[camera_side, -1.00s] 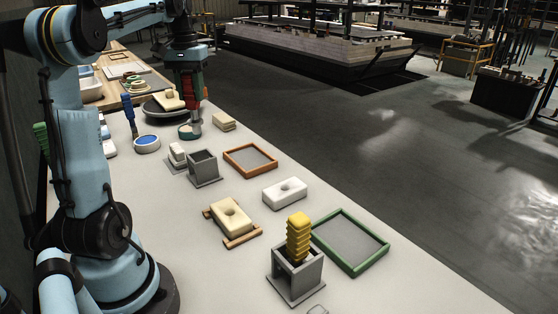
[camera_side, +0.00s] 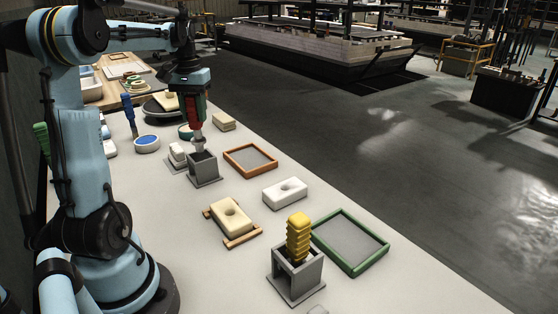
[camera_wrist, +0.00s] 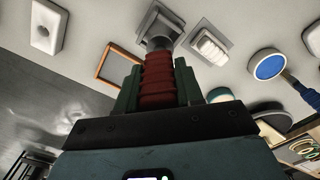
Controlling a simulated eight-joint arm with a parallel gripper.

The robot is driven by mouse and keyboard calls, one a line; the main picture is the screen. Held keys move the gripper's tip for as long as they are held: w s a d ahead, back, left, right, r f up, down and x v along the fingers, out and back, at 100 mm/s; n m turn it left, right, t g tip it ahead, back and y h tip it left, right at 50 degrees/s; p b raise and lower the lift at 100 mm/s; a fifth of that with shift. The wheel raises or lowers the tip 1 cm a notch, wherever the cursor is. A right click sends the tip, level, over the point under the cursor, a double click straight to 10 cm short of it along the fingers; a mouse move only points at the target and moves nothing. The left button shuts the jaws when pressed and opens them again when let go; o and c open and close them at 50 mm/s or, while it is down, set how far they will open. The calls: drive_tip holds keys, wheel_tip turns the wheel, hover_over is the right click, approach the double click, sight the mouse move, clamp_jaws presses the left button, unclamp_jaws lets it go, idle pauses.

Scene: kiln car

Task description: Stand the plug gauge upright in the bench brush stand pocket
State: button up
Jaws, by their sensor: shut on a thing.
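My gripper (camera_side: 193,104) is shut on the red grip of the plug gauge (camera_side: 195,122), which hangs about upright with its metal end down. In the wrist view the red ribbed grip (camera_wrist: 157,82) sits between the green fingers. The metal end appears over the empty-looking grey square stand (camera_side: 203,169), also in the wrist view (camera_wrist: 161,17). I cannot tell whether the tip is above the opening or just inside it. A second grey stand (camera_side: 296,283) holds a yellow ribbed handle (camera_side: 298,238) upright. Which stand is the bench brush stand is not marked.
A green-rimmed tray (camera_side: 350,242) lies front right.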

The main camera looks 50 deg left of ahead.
sight(198, 138)
drive_tip(key=shift+f, duration=4.15)
drive_tip(key=o, duration=1.2)
drive_tip(key=shift+r, duration=4)
wheel_tip(198, 138, up, 12)
drive_tip(key=shift+r, duration=0.1)
